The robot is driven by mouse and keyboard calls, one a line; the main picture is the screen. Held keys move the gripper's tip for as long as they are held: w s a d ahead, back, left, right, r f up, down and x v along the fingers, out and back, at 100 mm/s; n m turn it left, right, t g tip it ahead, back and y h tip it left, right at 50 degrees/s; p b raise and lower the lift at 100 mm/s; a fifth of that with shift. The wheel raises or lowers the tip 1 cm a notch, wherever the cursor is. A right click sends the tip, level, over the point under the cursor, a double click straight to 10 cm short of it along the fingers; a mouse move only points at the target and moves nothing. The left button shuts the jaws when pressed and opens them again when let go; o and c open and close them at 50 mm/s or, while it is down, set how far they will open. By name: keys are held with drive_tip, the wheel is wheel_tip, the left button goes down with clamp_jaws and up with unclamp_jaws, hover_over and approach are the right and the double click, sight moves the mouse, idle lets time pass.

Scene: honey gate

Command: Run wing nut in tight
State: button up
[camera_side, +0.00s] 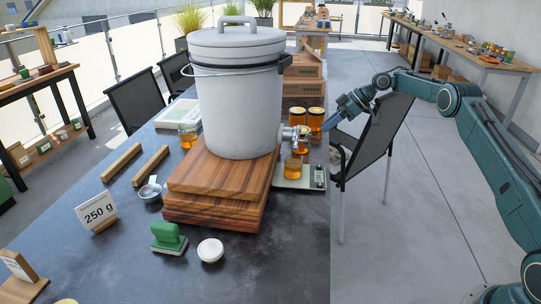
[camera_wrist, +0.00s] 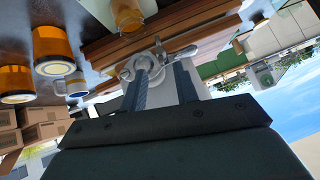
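The white honey bucket (camera_side: 238,95) stands upright with its lid on. The metal honey gate (camera_side: 290,134) sticks out low on its right side. In the wrist view, which is upside down, the gate (camera_wrist: 143,66) shows as a round metal fitting with a small lever-like piece (camera_wrist: 180,52) beside it. I cannot clearly tell which part is the wing nut. My gripper (camera_side: 320,127) is just right of the gate in the side view. In the wrist view my gripper (camera_wrist: 162,72) has its two fingers apart, pointing at the gate, with nothing seen held between them.
A honey jar (camera_side: 292,169) stands under the gate on a scale (camera_side: 314,183). The bucket rests on stacked wooden boards (camera_side: 212,212). A chair (camera_side: 378,140) stands close below my arm. A "250 g" sign (camera_side: 97,212) is at front left.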

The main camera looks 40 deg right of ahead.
drive_tip(key=shift+v, duration=2.1)
drive_tip(key=shift+f, duration=0.1)
drive_tip(key=c, duration=0.5)
drive_tip(key=shift+a+f, duration=0.1)
clamp_jaws()
wheel_tip(320, 180, down, 11)
drive_tip(key=s+d+m+t, duration=0.2)
drive_tip(key=m+t, duration=0.8)
drive_tip(key=m, duration=1.3)
